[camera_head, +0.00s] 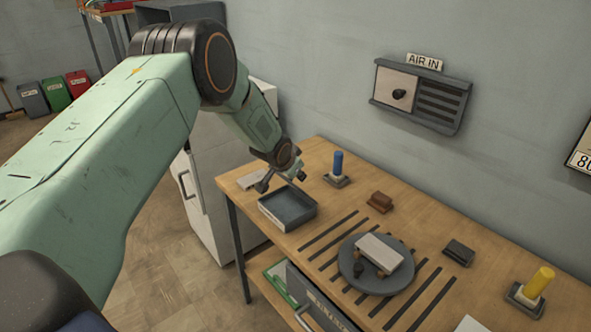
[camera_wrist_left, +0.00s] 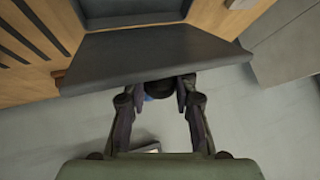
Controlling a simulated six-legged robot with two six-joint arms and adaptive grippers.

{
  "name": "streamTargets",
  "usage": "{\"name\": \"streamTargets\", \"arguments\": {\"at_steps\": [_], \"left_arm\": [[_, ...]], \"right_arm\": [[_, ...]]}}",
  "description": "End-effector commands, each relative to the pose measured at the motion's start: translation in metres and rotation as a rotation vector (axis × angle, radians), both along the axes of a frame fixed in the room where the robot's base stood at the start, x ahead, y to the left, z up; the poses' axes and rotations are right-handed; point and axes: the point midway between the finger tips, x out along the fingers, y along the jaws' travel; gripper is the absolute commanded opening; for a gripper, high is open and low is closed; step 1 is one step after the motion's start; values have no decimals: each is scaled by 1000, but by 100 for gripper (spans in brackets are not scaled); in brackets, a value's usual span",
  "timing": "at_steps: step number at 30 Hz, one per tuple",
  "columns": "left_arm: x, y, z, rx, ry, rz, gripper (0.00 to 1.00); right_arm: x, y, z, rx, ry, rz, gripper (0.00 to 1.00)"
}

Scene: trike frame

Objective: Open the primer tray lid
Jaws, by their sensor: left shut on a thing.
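The primer tray (camera_head: 287,213) is a dark grey box on the wooden bench in the head view; its open inside shows. The left wrist view shows part of the tray (camera_wrist_left: 130,8) beyond a dark grey panel, which looks like its lid (camera_wrist_left: 150,52). This lid appears tilted up and close to the camera. My left gripper (camera_wrist_left: 160,98) is shut on a dark knob (camera_wrist_left: 159,88) at the lid's edge. In the head view my left gripper (camera_head: 283,180) is at the tray's far side, and I cannot make out the lid there. My right gripper is not in view.
A brown block (camera_head: 379,202), a round turntable (camera_head: 351,266) with a pale block, a dark block (camera_head: 459,252) and a yellow cylinder (camera_head: 538,283) are to the right. A pale cabinet (camera_head: 215,200) stands left of the bench.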

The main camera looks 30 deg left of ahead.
Motion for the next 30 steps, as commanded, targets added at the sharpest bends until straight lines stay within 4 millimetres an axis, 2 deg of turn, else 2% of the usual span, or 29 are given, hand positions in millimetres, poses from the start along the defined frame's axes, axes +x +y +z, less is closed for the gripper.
{"name": "streamTargets", "arguments": {"at_steps": [1, 12, 30], "left_arm": [[6, -1, 4, 12, 6, -1, 0], [20, -8, 6, 39, 84, -1, 0], [35, -15, 7, 38, 82, -1, 0]], "right_arm": [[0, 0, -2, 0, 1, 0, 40], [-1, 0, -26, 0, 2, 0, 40], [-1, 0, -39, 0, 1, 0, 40]]}}
